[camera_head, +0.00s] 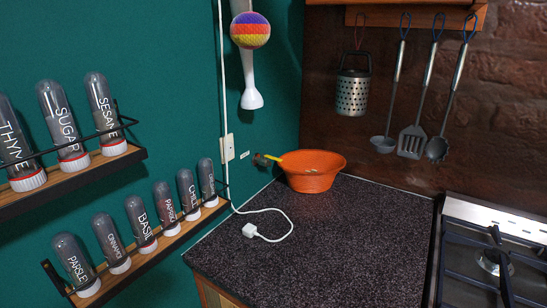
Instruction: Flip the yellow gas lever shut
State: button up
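The yellow gas lever (272,157) is a small yellow strip on a dark valve (261,160) at the teal wall, just above the back left corner of the counter. It sticks out to the right and slants slightly down, with its tip by the left rim of an orange bowl (313,181). Whether it touches the bowl I cannot tell. The lever is small and its exact angle to the pipe is unclear. My gripper is not in view.
A white cable with a plug (252,231) lies on the dark counter (300,270). A white hand blender (251,99) and striped ball (250,30) hang above. Spice shelves (120,160) jut out left. Utensils (411,140) hang at the back; a stove (495,265) stands right.

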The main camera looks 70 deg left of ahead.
aim_at(264, 155)
jog(key=i+l, duration=0.95)
jog(key=l, duration=0.15)
jog(key=u, duration=2.25)
